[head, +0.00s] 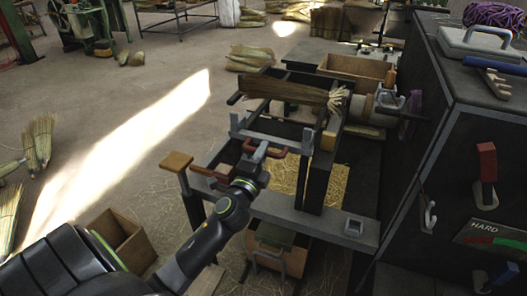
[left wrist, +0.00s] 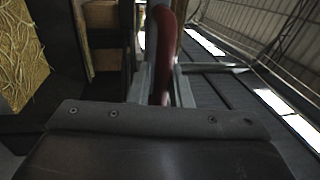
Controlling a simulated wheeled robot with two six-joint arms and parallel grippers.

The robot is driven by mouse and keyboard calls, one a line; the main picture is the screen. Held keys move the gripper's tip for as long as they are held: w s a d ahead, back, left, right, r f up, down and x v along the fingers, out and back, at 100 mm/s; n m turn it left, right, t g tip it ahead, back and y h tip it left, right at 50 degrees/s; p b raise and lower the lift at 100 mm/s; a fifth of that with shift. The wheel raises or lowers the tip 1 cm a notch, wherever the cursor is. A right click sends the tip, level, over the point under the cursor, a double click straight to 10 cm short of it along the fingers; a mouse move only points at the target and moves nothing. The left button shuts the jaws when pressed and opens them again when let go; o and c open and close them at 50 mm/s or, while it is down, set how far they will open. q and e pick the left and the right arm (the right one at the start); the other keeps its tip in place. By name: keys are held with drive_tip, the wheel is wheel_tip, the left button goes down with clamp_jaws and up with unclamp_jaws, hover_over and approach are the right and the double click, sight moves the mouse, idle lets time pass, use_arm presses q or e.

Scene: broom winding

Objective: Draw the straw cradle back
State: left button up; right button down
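The straw cradle (head: 271,140) is a grey forked carriage on the machine's dark frame, with a red handle (head: 276,153) at its near side. A straw bundle (head: 290,90) lies above and behind it, its pale splayed end at the round winding head (head: 361,108). My left gripper (head: 259,154) reaches the red handle from the near side. In the left wrist view the red handle (left wrist: 163,60) stands between the two grey fingers (left wrist: 162,88), which close around it. The cradle's underside is hidden. My right gripper is not in view.
A dark cabinet (head: 455,120) with levers stands close at the right. A tan pad (head: 176,161) tops a post left of the frame. Loose straw (head: 325,183) fills a bed below. A wooden box (head: 122,238) stands near my left arm.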

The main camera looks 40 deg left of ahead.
use_arm(q)
drive_tip(key=shift+o, duration=1.3)
drive_tip(key=shift+s, duration=0.2)
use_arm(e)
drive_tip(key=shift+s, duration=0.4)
